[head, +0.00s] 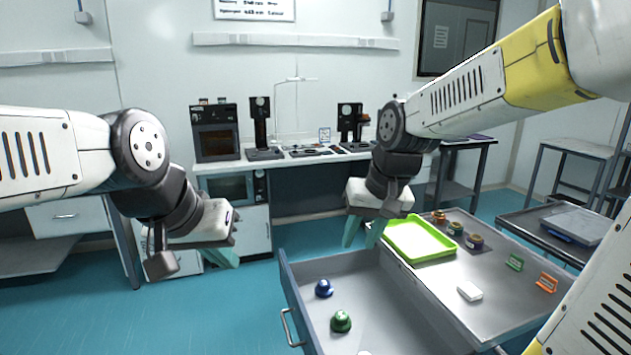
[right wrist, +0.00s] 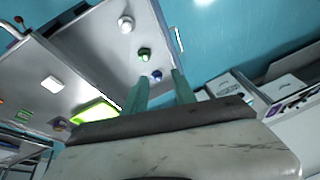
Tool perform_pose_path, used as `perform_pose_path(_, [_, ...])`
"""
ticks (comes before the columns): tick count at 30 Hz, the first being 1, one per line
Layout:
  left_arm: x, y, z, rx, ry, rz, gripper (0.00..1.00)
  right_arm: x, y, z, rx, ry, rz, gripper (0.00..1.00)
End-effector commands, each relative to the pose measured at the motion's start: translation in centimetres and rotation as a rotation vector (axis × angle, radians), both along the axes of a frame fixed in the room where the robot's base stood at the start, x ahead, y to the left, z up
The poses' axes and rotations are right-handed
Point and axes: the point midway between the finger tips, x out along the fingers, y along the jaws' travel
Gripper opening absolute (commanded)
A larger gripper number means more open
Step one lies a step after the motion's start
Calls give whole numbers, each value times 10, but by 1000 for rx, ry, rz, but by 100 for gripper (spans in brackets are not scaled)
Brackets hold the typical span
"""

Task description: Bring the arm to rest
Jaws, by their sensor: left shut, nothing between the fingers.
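My left gripper (head: 228,260) hangs at the left in the head view, over the floor and left of the open drawer. Its teal fingers are together and hold nothing. My right gripper (head: 362,242) is in the air above the far end of the drawer, beside the lime-green tray (head: 388,230). Its teal fingers stand apart with nothing between them. In the right wrist view the right gripper (right wrist: 159,82) also shows open and empty. Both arms are raised and bent, clear of the objects.
The open drawer (head: 290,300) holds a blue knob-like piece (head: 323,289) and a green one (head: 341,321). The metal tabletop (head: 440,285) carries several jars, a white block (head: 469,291), a green holder (head: 515,262) and an orange holder (head: 546,282). Floor at left is free.

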Motion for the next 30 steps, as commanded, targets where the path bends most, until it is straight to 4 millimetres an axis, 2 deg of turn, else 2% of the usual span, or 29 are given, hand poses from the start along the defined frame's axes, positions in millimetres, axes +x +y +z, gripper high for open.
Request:
perform_pose_path(3, [0, 0, 0, 0, 0, 0, 0, -31, -20, 17, 20, -61, -22, 32])
perform_pose_path(6, [0, 0, 0, 0, 0, 0, 0, -57, -33, 25, 27, -107, -39, 32])
perform_pose_path(9, [0, 0, 0, 0, 0, 0, 0, -79, -43, 30, 30, -151, -51, 32])
perform_pose_path(13, [0, 0, 0, 0, 0, 0, 0, -100, -50, 31, 26, -192, -64, 32])
perform_pose_path(18, [0, 0, 0, 0, 0, 0, 0, -112, -54, 30, 21, -215, -71, 32])
perform_pose_path(30, [0, 0, 0, 0, 0, 0, 0, -113, -54, 30, 21, -217, -72, 32])
